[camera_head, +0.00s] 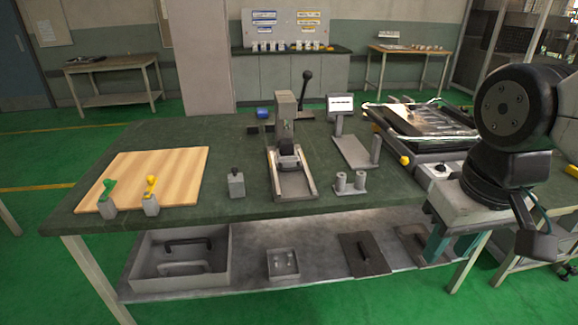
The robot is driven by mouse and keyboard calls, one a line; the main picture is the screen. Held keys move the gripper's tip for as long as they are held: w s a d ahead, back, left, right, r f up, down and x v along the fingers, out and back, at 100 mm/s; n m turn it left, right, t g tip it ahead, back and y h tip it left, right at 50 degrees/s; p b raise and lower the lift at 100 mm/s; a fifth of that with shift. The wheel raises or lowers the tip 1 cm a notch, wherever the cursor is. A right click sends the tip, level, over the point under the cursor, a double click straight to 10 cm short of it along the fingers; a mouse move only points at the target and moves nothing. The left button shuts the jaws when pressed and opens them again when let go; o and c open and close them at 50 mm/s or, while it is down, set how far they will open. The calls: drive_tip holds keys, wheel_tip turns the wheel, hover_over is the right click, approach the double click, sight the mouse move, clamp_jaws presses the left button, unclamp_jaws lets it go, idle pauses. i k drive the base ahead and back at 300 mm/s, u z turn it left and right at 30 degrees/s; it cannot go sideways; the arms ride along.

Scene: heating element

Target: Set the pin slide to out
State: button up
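No part carries a readable label, so I cannot tell for certain which one is the pin slide or how it is set. A grey press-like fixture (284,125) with a black-knobbed lever (305,84) stands mid-table; a pale channel base (293,184) runs toward the front edge. Left of it stands a small grey block with a black knob (236,183).
Two short posts (350,182), a stand with a sign (341,104) and a framed device (420,130) are right. The lower shelf (320,265) holds trays. Table's front middle is partly clear.

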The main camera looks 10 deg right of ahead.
sight(290, 164)
drive_tip(key=u, duration=0.6)
drive_tip(key=i, duration=1.05)
drive_tip(key=z, duration=0.6)
